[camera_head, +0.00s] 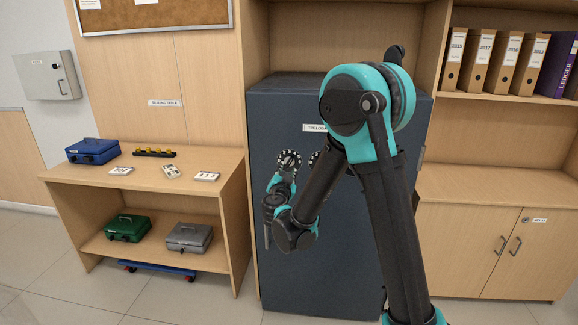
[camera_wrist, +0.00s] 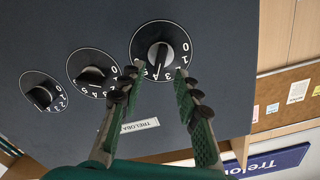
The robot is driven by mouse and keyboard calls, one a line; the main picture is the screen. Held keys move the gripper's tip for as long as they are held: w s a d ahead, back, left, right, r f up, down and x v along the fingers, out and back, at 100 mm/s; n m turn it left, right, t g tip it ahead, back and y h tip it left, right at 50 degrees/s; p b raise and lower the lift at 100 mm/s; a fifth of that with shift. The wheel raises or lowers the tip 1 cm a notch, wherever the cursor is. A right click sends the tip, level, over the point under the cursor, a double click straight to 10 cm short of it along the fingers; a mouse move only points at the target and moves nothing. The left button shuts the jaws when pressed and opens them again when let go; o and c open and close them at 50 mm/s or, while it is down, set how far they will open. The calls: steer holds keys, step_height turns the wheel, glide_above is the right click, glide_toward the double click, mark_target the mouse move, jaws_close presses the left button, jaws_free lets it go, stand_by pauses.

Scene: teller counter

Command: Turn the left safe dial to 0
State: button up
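The dark blue-grey safe (camera_head: 340,255) stands in the middle of the head view, partly behind my arm. The left safe dial (camera_head: 290,158) is a round black dial with white numbers. It is the largest dial in the wrist view (camera_wrist: 160,50), where the picture is upside down. Its raised knob has a pale pointer line, whose exact reading I cannot tell. My gripper (camera_wrist: 159,70) is open, with one fingertip on each side of the knob's lower edge. I cannot tell whether they touch it. In the head view my gripper (camera_head: 285,176) is just below the dial.
Two more dials, the middle one (camera_wrist: 92,76) and the far one (camera_wrist: 43,93), sit beside it. A label plate (camera_wrist: 140,125) is near the fingers. A wooden table (camera_head: 60,176) with cash boxes stands left, a cabinet (camera_head: 460,235) right.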

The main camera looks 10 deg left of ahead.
mark_target(289, 164)
steer(key=shift+w, duration=2.7)
steer(key=shift+d, duration=0.1)
steer(key=shift+c, duration=0.4)
jaws_close()
